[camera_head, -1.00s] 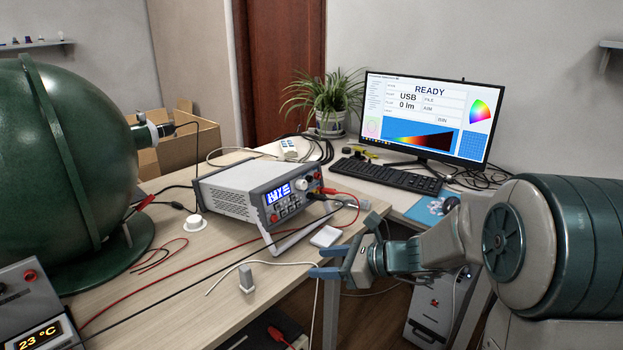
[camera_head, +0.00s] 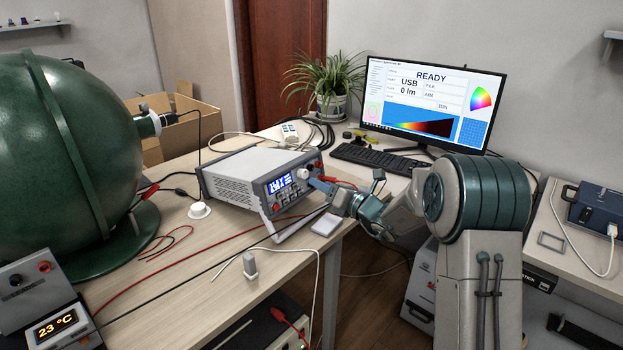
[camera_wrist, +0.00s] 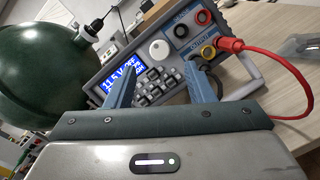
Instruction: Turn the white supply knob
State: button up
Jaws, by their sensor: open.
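The power supply (camera_head: 240,172) is a grey box with a lit blue display, standing tilted up on the table. Its round white knob (camera_head: 303,174) is on the front panel, right of the display, and is partly hidden by my gripper in the head view. In the wrist view the white knob (camera_wrist: 160,49) is plain to see above the keypad. My gripper (camera_wrist: 158,78) is open and empty, its two blue fingers apart and pointing at the panel. The knob lies between the lines of the fingers, just beyond their tips. I cannot tell any contact.
A red lead (camera_wrist: 265,50) and a dark lead plug into the panel's sockets (camera_wrist: 205,17) right of the knob. A small white box (camera_head: 325,224) lies on the table below my gripper. A green sphere (camera_head: 60,150) fills the left. A keyboard (camera_head: 375,160) is behind.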

aim_at(306, 176)
jog(key=x, duration=0.5)
jog(key=shift+w+a, duration=0.25)
jog(key=c, duration=1)
